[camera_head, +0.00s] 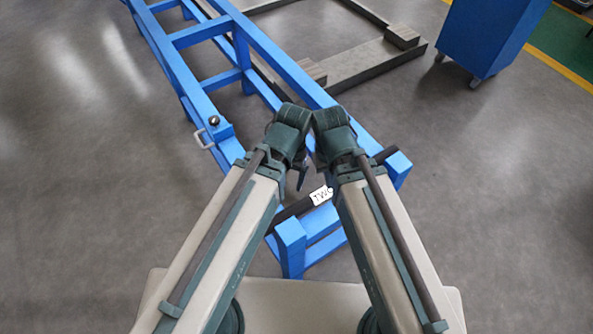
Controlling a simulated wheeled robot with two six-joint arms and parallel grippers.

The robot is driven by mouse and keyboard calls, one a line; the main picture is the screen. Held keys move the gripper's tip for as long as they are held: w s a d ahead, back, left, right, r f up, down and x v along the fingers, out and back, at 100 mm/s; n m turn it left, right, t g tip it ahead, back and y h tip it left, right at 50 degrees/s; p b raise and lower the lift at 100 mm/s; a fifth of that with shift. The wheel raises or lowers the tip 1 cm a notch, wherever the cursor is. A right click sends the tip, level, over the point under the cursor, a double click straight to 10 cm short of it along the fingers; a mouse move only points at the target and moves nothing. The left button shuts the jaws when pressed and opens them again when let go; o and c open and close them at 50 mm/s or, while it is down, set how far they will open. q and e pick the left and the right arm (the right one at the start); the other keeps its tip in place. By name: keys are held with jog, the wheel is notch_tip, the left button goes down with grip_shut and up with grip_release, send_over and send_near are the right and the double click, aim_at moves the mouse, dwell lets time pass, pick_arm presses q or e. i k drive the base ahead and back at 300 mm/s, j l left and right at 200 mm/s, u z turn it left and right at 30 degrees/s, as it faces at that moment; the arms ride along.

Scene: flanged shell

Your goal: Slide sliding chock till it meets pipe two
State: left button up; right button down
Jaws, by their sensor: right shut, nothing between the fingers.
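A blue block, likely the sliding chock (223,131), sits on the left rail of a long blue frame, with a dark knob on top and a grey handle (203,140) on its left side. A dark pipe (290,211) lies across the frame's near end. A white tag (321,195) on it seems to read "TWO". My right gripper (303,180) shows only as a small dark part between the two wrists, above the frame and right of the chock; it is shut and empty. My left gripper is hidden behind its own wrist.
The blue frame (200,33) runs away to the upper left, with crossbars. Blue posts (290,247) stand at its near end. A grey metal floor frame (360,66) lies behind it. A blue wheeled cabinet (490,35) stands at upper right. The floor left and right is clear.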

aim_at(224, 131)
jog(key=j+u, duration=0.2)
jog(key=j, duration=0.65)
jog(key=i+j+u, duration=0.1)
jog(key=j+u, duration=0.2)
jog(key=j, duration=0.1)
